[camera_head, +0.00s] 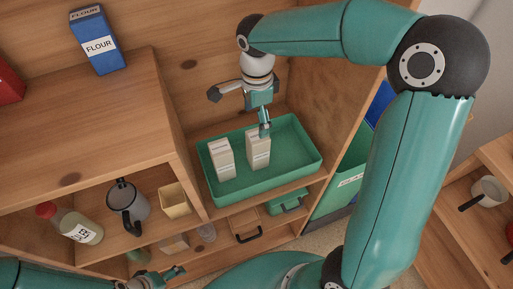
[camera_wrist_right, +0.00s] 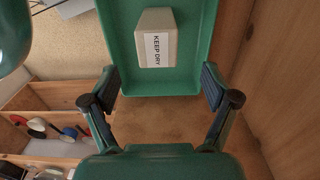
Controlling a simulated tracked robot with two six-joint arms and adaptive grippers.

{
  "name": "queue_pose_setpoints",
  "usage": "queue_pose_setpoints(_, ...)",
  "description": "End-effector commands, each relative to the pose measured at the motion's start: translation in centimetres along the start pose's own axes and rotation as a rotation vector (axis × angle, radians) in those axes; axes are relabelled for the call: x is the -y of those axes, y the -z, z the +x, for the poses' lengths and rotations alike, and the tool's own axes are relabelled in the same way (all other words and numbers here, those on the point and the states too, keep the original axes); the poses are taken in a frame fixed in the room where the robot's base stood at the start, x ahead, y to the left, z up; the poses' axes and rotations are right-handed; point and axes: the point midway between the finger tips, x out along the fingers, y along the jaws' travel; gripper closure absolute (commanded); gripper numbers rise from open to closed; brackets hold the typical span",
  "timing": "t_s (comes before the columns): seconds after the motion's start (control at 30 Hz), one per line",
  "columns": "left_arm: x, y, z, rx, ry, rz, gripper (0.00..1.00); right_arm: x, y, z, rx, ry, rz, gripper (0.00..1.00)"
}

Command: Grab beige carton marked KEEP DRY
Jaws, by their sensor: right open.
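Two beige cartons stand upright in a green tray (camera_head: 299,168) in the head view, a left one (camera_head: 221,159) and a right one (camera_head: 259,150). Their labels are too small to read there. In the wrist view one beige carton (camera_wrist_right: 155,22) shows the label KEEP DRY and stands in the tray (camera_wrist_right: 190,82). I cannot tell for certain which of the two it is. My right gripper (camera_head: 264,124) is by the top of the right carton in the head view. In the wrist view my right gripper (camera_wrist_right: 160,87) is open and empty, apart from the labelled carton. My left gripper (camera_head: 165,277) is low at the bottom left, small and partly hidden.
The tray stands in a wooden dresser bay with a wooden wall (camera_head: 330,75) close on its right. A blue flour box (camera_head: 97,40) stands on the upper left. A bottle (camera_head: 77,226), a grey jug (camera_head: 128,203) and a beige container (camera_head: 175,200) stand on a left shelf.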

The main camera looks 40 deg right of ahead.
Motion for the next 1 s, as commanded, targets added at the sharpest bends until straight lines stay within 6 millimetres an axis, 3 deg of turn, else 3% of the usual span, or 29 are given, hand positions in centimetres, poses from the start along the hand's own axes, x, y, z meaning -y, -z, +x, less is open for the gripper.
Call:
queue_pose_setpoints(0.1,-0.1,0.0,-0.1,0.000,0.000,0.000,0.18,0.0,0.1,1.5,-0.001,-0.001,0.001,0.14)
queue_pose_setpoints(0.37,-0.2,0.0,-0.6,0.000,0.000,0.000,0.18,-0.2,0.1,3.0,-0.001,-0.003,0.001,0.14)
queue_pose_setpoints(0.63,-0.5,0.0,-1.5,0.000,0.000,0.000,0.18,-0.3,0.2,6.7,-0.001,-0.002,0.001,0.14)
queue_pose_setpoints(0.93,-0.5,0.0,-1.5,0.000,0.000,0.000,0.18,-0.2,0.2,7.3,0.001,0.001,0.002,0.14)
queue_pose_setpoints(1.0,-0.5,0.0,-1.5,0.000,0.000,0.000,0.18,-0.2,0.2,7.3,0.001,0.001,0.002,0.24)
